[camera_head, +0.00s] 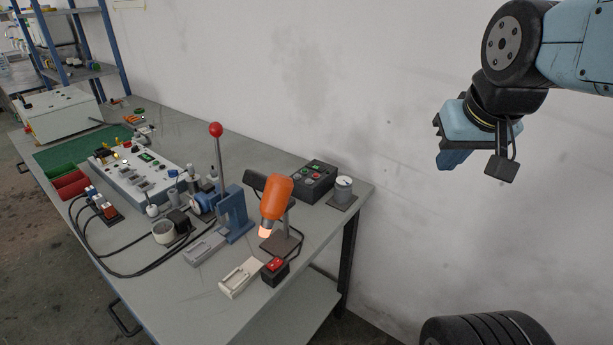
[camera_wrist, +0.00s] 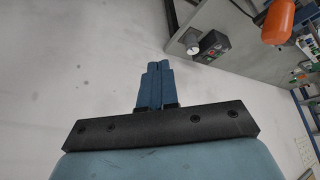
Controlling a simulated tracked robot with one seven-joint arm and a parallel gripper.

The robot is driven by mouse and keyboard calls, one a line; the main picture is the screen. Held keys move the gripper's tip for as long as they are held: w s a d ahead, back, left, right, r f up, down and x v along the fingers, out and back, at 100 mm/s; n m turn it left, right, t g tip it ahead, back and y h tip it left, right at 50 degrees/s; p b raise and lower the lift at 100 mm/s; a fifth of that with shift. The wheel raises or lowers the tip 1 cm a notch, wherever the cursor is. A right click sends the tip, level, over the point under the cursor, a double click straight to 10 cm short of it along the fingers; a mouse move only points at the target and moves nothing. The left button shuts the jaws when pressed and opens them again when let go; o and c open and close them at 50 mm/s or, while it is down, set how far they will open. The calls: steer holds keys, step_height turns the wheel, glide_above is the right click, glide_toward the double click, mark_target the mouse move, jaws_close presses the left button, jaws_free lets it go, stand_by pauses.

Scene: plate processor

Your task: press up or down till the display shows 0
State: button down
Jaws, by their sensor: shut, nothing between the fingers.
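A grey-white console (camera_head: 130,178) stands on the bench at the left in the head view. A small dark display with green marks (camera_head: 147,157) sits on its top; its reading is too small to make out. I cannot tell which controls are up and down. A black box with several coloured buttons (camera_head: 314,181) stands at the back of the bench by the wall; it also shows in the wrist view (camera_wrist: 212,46). My gripper (camera_head: 452,163) is shut and empty, high at the right, well apart from both. Its blue fingers (camera_wrist: 155,68) meet in the wrist view.
An orange lamp (camera_head: 276,196) and a blue lever press (camera_head: 235,213) with a tall red-knobbed handle (camera_head: 215,130) stand on the bench. A round dial (camera_head: 344,188) sits at its right end. Black cables (camera_head: 110,262) lie along the front. Open space lies between bench and gripper.

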steer(key=w+a+m+t+h, duration=0.1)
steer(key=w+m, duration=0.1)
steer(key=w, duration=1)
steer(key=m+t+y, duration=0.1)
steer(key=t+y, duration=0.1)
steer(key=y, duration=0.3)
glide_above(309, 181)
step_height(309, 181, down, 14)
steer(key=f, duration=0.1)
steer(key=shift+d+r, duration=0.25)
steer(key=shift+r, duration=0.05)
steer(key=shift+f, duration=0.15)
steer(key=shift+f, duration=4.25)
steer(key=shift+f, duration=0.15)
steer(key=shift+f, duration=0.2)
